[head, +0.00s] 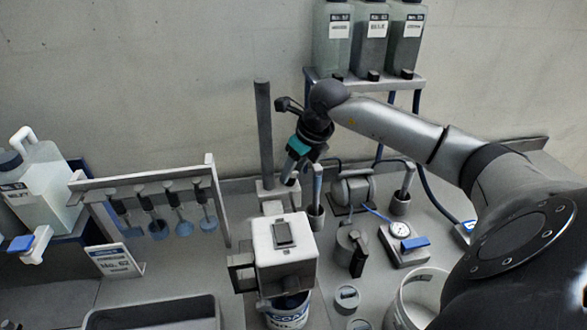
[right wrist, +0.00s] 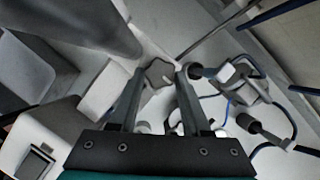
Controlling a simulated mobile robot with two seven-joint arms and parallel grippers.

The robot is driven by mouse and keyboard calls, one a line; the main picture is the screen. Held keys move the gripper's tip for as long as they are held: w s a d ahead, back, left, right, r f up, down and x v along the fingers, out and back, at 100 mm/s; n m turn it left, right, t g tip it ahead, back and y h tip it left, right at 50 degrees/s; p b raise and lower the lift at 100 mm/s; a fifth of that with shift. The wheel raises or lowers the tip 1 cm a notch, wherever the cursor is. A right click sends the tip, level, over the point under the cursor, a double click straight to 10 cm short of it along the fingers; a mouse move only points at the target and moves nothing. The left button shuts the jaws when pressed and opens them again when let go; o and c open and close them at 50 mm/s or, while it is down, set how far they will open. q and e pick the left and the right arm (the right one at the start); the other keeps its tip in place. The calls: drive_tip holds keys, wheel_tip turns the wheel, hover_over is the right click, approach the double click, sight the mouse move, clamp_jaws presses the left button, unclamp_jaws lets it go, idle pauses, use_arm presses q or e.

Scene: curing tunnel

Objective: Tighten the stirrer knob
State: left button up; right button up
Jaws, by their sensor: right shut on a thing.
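The stirrer is a white box-shaped head (head: 264,240) with a small dark screen on top, beside a tall dark column (head: 265,130). My right gripper (head: 289,180) reaches down beside the column, just behind the stirrer head. In the right wrist view, its two fingers are shut on the grey lobed stirrer knob (right wrist: 159,74), one on each side. The knob sits between the fingertips. In the head view the gripper hides the knob or leaves it too small to make out. My left gripper is not in view.
A labelled tub (head: 288,312) stands under the stirrer head. A rack (head: 145,178) of hanging paddles is at left, and a dark tray (head: 150,313) at front left. A round gauge (head: 400,230) and a white bucket (head: 418,297) are at right. Bottles (head: 372,40) stand on a back shelf.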

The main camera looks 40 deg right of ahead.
clamp_jaws()
drive_tip(key=shift+m, duration=0.3)
drive_tip(key=m+h+b, duration=0.1)
drive_tip(key=m, duration=0.2)
drive_tip(key=shift+a, duration=0.2)
drive_tip(key=shift+r+m+h+b, duration=0.1)
drive_tip(key=shift+m+h+b, duration=0.55)
drive_tip(key=shift+m, duration=0.55)
drive_tip(key=o, duration=1)
unclamp_jaws()
